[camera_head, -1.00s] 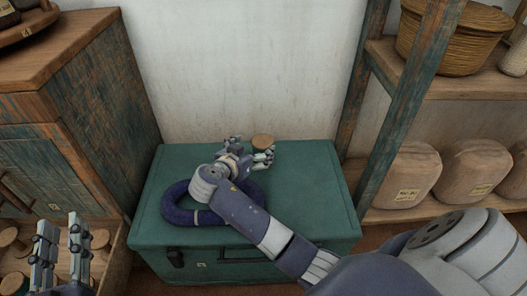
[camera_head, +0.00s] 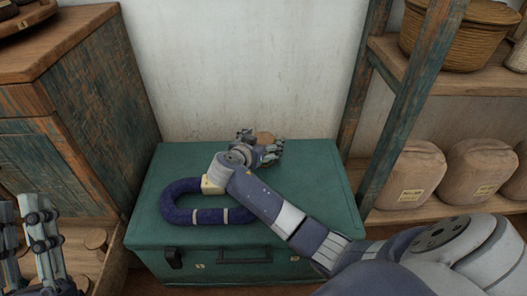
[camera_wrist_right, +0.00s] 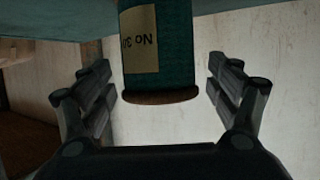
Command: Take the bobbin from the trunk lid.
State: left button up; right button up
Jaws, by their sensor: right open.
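The bobbin (camera_head: 265,138) stands upright near the back of the green trunk lid (camera_head: 310,180). Its round wooden top shows in the head view. In the right wrist view the bobbin (camera_wrist_right: 174,45) is teal with a paper label and a brown wooden end, seen upside down. My right gripper (camera_head: 259,145) is open, with a finger on each side of the bobbin. In the wrist view gaps show between the bobbin and both fingers. My left gripper (camera_head: 27,235) is at the lower left, its fingers apart and empty.
A dark blue skein (camera_head: 178,215) with pale ties lies on the lid, below my right forearm. A wooden cabinet (camera_head: 85,110) stands left. A shelf post (camera_head: 400,110) and wrapped bundles (camera_head: 480,168) are at right. The wall (camera_head: 240,70) is behind the trunk.

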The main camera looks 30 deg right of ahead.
jog(key=c, duration=1.3)
jog(key=shift+o, duration=0.2)
jog(key=shift+r, duration=0.1)
